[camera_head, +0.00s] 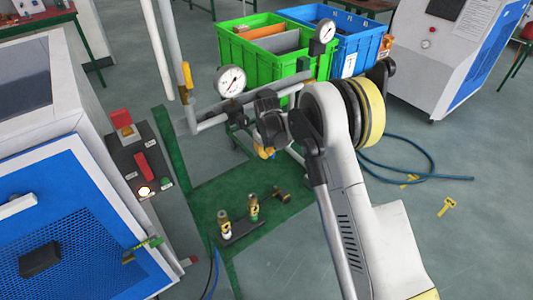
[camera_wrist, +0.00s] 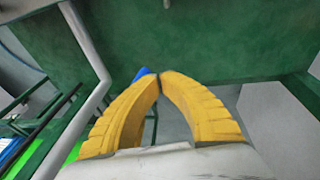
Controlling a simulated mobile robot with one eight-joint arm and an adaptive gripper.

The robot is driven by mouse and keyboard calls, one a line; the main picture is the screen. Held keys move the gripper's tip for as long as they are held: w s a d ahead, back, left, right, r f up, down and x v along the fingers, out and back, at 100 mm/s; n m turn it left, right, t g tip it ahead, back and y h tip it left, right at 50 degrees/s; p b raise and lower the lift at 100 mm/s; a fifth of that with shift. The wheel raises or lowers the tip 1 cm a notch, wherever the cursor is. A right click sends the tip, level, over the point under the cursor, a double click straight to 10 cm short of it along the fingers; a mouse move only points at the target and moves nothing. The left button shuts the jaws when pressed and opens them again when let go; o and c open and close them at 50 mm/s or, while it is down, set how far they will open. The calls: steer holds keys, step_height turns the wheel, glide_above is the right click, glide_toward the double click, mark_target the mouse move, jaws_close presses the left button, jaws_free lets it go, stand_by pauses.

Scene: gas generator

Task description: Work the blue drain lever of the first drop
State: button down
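In the wrist view, the two ribbed yellow fingers of my gripper (camera_wrist: 158,80) curve together and their tips all but meet, with only a thin dark line between them. A small blue piece (camera_wrist: 143,73), which may be the drain lever, shows just behind the left finger's tip. Most of it is hidden, and I cannot tell whether the finger touches it. A grey pipe (camera_wrist: 88,50) runs down the left side of this view. In the head view my arm covers the area around the drop, and the blue lever cannot be made out there.
A pressure gauge (camera_head: 231,81) stands on the pipework left of my arm, and a second gauge (camera_head: 325,31) is behind it. Green (camera_head: 233,59) and blue (camera_head: 371,54) crates stand at the back. A blue-fronted machine (camera_head: 70,212) is at left. Brass fittings (camera_head: 253,207) stand on the green platform.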

steer(key=shift+r, duration=0.15)
steer(key=v, duration=1)
steer(key=shift+r, duration=0.3)
steer(key=c, duration=1.4)
jaws_free()
steer(key=shift+s+r, duration=0.25)
steer(key=shift+r, duration=0.3)
